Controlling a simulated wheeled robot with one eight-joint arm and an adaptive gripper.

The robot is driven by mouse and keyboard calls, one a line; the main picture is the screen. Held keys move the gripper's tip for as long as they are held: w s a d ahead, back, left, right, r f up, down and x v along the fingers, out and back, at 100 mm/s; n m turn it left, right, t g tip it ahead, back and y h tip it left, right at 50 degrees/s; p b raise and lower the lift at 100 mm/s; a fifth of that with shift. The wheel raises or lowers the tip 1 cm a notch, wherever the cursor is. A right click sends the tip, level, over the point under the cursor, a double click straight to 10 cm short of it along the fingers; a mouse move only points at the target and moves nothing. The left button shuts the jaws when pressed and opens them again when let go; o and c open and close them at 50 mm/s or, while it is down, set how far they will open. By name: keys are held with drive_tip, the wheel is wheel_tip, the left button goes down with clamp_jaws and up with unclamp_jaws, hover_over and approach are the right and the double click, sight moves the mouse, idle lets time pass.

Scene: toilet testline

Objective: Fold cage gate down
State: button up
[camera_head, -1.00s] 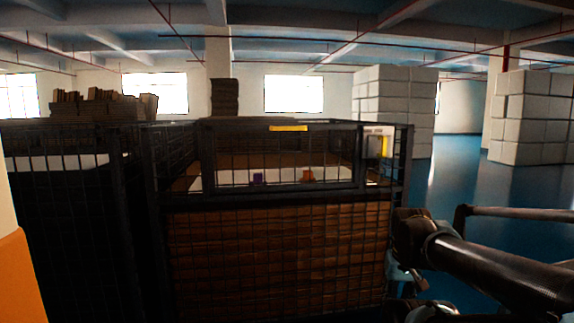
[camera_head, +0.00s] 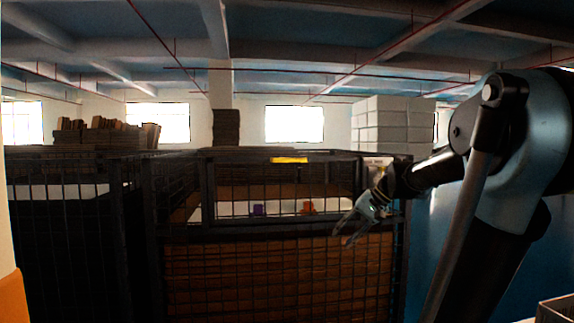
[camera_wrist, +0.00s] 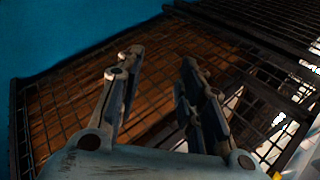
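The cage (camera_head: 280,268) is a dark wire-mesh crate in front of me with brown material behind its lower front mesh. Its gate (camera_head: 280,190) is the upper front mesh panel, standing upright, with a yellow strip (camera_head: 289,160) on its top bar. My gripper (camera_head: 342,234) is in front of the cage's right part, near the gate's lower right corner. In the wrist view its two fingers (camera_wrist: 157,68) are apart with nothing between them, and the cage mesh (camera_wrist: 60,105) lies beyond. I cannot tell whether a finger touches the cage.
A purple item (camera_head: 258,210) and an orange item (camera_head: 307,207) show behind the gate mesh. Another dark cage (camera_head: 65,240) stands at the left. White stacked blocks (camera_head: 393,126) stand behind at the right. Blue floor (camera_head: 436,235) is clear right of the cage.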

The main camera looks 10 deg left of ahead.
drive_tip(key=w+a+r+m+y, duration=0.1)
drive_tip(key=w+a+r+y, duration=0.2)
drive_tip(key=w+r, duration=0.45)
drive_tip(key=w+a+r+y, duration=0.2)
drive_tip(key=w+r, duration=0.4)
drive_tip(key=w, duration=0.2)
drive_tip(key=y, duration=0.4)
approach(292, 160)
drive_tip(key=a, duration=0.8)
drive_tip(key=w+a+f, duration=0.1)
drive_tip(key=a, duration=0.3)
drive_tip(key=shift+w+a+f, duration=0.1)
drive_tip(key=shift+a+f, duration=0.05)
drive_tip(key=shift+a, duration=0.05)
clamp_jaws()
